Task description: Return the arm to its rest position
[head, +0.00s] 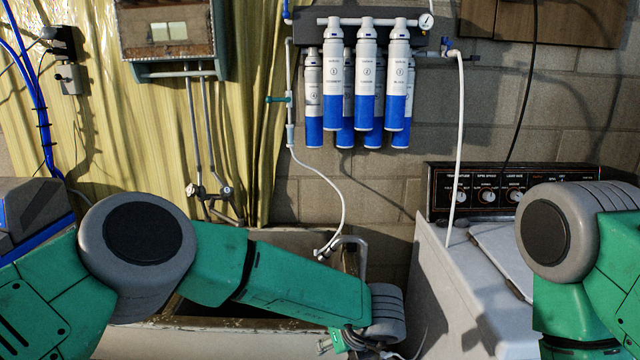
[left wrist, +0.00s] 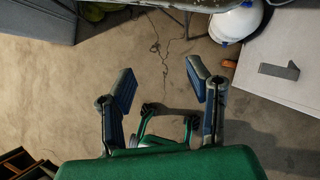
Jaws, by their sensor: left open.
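My left arm (head: 290,280) comes in from the left in the head view and reaches across the front of the sink, with its wrist low near the bottom middle. My left gripper (left wrist: 160,90) shows in the left wrist view. Its two blue-padded fingers are apart, with nothing between them, above a bare brown floor (left wrist: 80,85). In the head view the left fingers are below the picture. My right arm (head: 575,250) is at the right edge of the head view, in front of the washing machine. My right gripper is out of view.
The sink (head: 220,324) lies behind my left arm. A white washing machine (head: 440,290) with a dark control panel (head: 487,190) stands at the right. Blue and white filter cartridges (head: 365,85) hang on the wall. A white rounded object (left wrist: 237,22) sits at the upper right in the wrist view.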

